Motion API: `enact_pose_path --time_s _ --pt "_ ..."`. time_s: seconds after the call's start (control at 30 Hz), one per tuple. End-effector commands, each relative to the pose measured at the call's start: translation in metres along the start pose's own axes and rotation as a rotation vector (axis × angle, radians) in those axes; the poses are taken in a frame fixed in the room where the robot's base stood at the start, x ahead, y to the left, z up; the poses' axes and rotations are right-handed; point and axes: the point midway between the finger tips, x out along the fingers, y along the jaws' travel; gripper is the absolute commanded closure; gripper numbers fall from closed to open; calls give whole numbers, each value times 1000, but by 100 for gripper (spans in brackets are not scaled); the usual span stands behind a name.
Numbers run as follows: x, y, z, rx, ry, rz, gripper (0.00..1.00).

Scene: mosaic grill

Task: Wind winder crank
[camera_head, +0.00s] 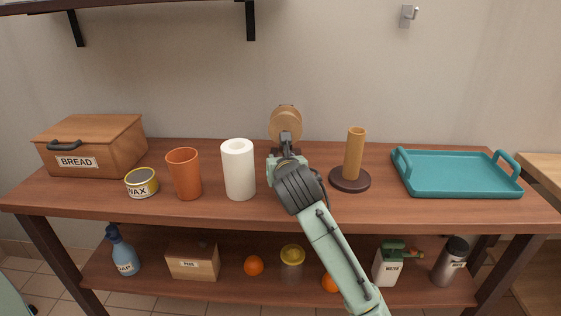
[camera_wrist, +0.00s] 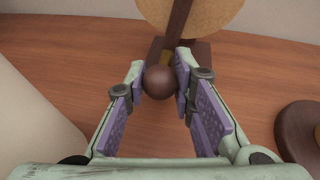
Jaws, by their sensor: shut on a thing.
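The winder (camera_head: 285,117) stands on the wooden bench behind my gripper, with its round tan disc showing above the arm. In the wrist view the tan disc (camera_wrist: 215,15) is at the top, with a dark brown bar across it. The crank's round brown knob (camera_wrist: 160,82) is between the fingertips of my gripper (camera_wrist: 161,80), which is shut on it. In the head view my gripper (camera_head: 285,150) reaches the front of the winder and hides its lower part and the crank.
On the bench, a white paper roll (camera_head: 239,170) and orange cup (camera_head: 184,174) stand left of my arm. A wooden post holder (camera_head: 354,155) stands close on the right, with a teal tray (camera_head: 455,187) beyond. A bread box (camera_head: 92,147) and wax tin (camera_head: 141,183) are far left.

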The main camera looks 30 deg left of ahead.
Motion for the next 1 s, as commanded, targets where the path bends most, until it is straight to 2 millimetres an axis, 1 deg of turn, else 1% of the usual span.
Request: enact_pose_path --time_s 0.47,0.5,0.8,1.0 --pt "1 1 0 -15 3 -5 100" --pt "1 1 0 -15 3 -5 76" --pt "1 0 0 -14 3 -5 56" --pt "1 0 0 -14 3 -5 56"
